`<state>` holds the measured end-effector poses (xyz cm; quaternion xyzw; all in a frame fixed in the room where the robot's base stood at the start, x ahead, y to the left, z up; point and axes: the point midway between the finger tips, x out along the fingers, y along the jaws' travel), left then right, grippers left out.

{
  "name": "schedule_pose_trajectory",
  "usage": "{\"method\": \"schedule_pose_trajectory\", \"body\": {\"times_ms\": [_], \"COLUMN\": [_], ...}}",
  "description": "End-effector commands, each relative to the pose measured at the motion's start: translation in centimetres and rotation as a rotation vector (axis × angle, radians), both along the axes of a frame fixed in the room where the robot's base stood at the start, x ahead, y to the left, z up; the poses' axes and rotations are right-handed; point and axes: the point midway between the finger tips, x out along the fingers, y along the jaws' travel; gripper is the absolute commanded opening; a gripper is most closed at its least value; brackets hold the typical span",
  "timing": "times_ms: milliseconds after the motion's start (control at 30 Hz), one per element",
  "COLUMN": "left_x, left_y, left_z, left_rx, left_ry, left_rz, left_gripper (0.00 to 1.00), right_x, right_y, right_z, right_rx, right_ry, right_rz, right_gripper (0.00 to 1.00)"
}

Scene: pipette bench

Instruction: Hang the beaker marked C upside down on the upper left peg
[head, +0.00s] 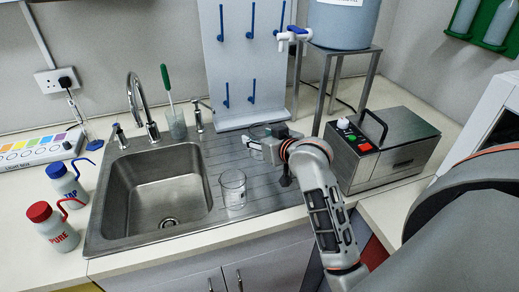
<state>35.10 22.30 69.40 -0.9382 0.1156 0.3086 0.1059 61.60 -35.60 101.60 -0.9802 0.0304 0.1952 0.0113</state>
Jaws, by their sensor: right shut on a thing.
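A pegboard (236,58) stands behind the drainboard with blue pegs in an upper and a lower row. The upper left peg (221,22) is bare. A clear glass beaker (233,188) stands on the drainboard right of the sink basin; I cannot read its mark. My right gripper (258,146) is shut above the drainboard, in front of and below the pegboard, behind and to the right of that beaker. What it holds is hard to make out against the metal and the gripper. My left gripper is not in view.
The sink (160,188) has a tap (145,105). A brush stands in a cup (176,125) behind it. Red- and blue-capped bottles (52,222) stand at left. A steel box (385,148) and a tank on a stand (341,22) are at right.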

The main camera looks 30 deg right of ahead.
Motion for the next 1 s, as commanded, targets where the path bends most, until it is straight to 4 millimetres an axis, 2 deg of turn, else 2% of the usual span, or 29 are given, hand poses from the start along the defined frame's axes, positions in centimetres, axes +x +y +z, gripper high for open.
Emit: {"method": "schedule_pose_trajectory", "body": {"times_ms": [167,400,867,900,933,1000], "left_x": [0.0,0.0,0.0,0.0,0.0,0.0], "left_y": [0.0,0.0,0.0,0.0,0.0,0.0], "left_z": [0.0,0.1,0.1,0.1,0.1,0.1], "left_rx": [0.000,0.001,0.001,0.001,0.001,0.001], "left_ry": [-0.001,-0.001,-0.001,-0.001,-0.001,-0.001], "left_rz": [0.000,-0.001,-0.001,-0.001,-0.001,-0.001], "left_gripper": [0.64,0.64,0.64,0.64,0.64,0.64], "right_x": [0.0,0.0,0.0,0.0,0.0,0.0], "right_y": [0.0,0.0,0.0,0.0,0.0,0.0], "right_z": [-1.3,-4.4,-5.0,-5.0,-5.0,-5.0], "right_rx": [0.001,0.000,0.000,0.000,0.000,0.000], "right_ry": [0.000,0.002,-0.001,-0.001,-0.001,-0.001], "right_rz": [0.000,0.000,0.000,0.000,0.000,0.000], "right_gripper": [0.25,0.25,0.25,0.55,0.63,0.64]}}
